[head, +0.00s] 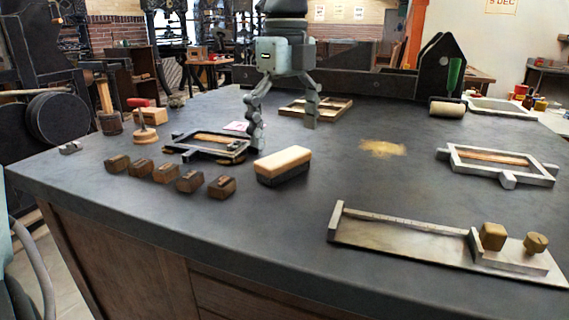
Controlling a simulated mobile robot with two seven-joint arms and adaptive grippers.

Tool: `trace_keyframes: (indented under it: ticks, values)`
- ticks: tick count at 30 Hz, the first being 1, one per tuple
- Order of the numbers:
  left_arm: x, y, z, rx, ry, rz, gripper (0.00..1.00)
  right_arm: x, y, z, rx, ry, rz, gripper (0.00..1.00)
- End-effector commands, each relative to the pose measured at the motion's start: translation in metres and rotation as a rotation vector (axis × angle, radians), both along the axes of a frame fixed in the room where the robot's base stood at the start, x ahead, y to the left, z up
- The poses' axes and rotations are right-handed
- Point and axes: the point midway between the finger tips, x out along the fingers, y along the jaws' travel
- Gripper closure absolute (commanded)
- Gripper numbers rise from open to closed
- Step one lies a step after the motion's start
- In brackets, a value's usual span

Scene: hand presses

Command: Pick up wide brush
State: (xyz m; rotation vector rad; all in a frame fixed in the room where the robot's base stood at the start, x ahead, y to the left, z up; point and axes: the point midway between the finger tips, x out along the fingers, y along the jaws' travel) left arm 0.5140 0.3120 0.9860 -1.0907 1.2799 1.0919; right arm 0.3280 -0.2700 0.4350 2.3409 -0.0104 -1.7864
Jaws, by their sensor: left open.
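The wide brush (284,162) lies on the dark table top, near the middle of the head view. It is a block with a pale wooden top and a dark lower part. My left gripper (284,135) points down just behind the brush in the picture, with its two fingers spread apart and nothing between them. I cannot tell the exact gap between the fingertips and the brush. My right gripper is not in view.
Several small dark wooden blocks (166,172) stand in a row left of the brush. A dark frame (207,146) lies behind them. A metal composing tray (400,238) is at front right, and a grey frame (497,165) is at right.

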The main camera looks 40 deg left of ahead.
Motion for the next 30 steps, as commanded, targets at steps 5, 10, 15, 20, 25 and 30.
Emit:
trace_keyframes:
  ticks: [5,10,15,20,25,30]
  values:
    - [0.001,0.005,-0.024,-0.003,0.005,0.000,0.00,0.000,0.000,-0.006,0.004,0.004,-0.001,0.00]
    - [0.002,0.006,-0.047,-0.002,0.001,0.000,0.00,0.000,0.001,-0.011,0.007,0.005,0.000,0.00]
    - [0.003,0.006,-0.052,0.000,-0.002,0.001,0.00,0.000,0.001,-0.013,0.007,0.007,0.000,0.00]
    - [0.003,0.006,-0.052,0.000,-0.002,0.001,0.03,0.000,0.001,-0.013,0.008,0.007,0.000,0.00]
    - [0.003,0.006,-0.052,0.000,-0.002,0.001,0.24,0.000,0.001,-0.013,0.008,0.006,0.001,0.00]
    - [0.003,0.006,-0.052,0.000,-0.003,0.001,0.37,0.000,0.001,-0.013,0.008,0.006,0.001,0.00]
